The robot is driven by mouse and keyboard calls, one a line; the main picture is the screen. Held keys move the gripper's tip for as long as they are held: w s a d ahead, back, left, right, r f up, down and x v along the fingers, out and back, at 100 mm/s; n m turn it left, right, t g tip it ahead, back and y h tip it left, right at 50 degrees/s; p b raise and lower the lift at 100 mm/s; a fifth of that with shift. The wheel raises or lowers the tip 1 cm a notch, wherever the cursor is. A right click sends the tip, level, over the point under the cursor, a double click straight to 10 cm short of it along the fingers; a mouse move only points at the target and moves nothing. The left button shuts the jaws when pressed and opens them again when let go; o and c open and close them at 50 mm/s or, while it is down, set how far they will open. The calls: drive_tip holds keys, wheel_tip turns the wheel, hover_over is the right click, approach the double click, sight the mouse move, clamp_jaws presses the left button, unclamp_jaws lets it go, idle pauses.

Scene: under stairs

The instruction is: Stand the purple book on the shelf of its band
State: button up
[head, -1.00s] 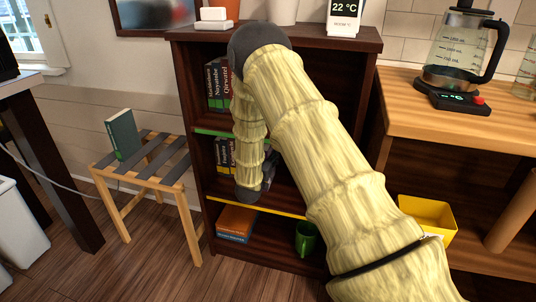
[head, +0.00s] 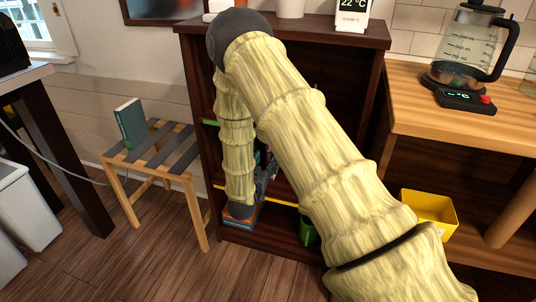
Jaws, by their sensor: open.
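No purple book can be made out in the head view; my arm covers much of the shelf unit. The dark wooden shelf unit (head: 330,70) carries a green band (head: 209,122) on one shelf edge and a yellow band (head: 284,201) on a lower one. No purple band shows. My gripper (head: 265,178) is a dark shape partly hidden behind my forearm, in front of the shelf just above the yellow band. It is open; its fingertips and anything between them are not clear.
A teal book (head: 131,124) stands on a slatted stool (head: 150,150) at left. An orange and blue book (head: 238,217) lies on the bottom shelf near a green mug (head: 307,232). A yellow bin (head: 430,212) is at right, below a counter with a kettle (head: 468,45).

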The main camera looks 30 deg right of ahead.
drive_tip(key=s+a+f+n+g+y, duration=0.25)
drive_tip(key=s+a+f+y, duration=0.25)
drive_tip(key=s+f, duration=0.5)
drive_tip(key=s+a+f+n+g+y, duration=0.2)
drive_tip(key=s+a+f+n+y, duration=0.3)
drive_tip(key=s+f, duration=0.55)
drive_tip(key=s+a+f+g+y, duration=0.1)
drive_tip(key=s+a+f+g, duration=0.1)
drive_tip(key=s, duration=0.6)
drive_tip(key=s+a+f+n+g+y, duration=0.1)
drive_tip(key=s+a+f+g, duration=0.1)
drive_tip(key=s, duration=0.6)
drive_tip(key=s+a+f+n+g+y, duration=0.1)
drive_tip(key=s+a+f+g+y, duration=0.1)
drive_tip(key=s+a, duration=0.4)
drive_tip(key=s+f+g, duration=0.1)
drive_tip(key=s, duration=0.2)
drive_tip(key=shift+f, duration=0.25)
drive_tip(key=shift+w+d, duration=0.1)
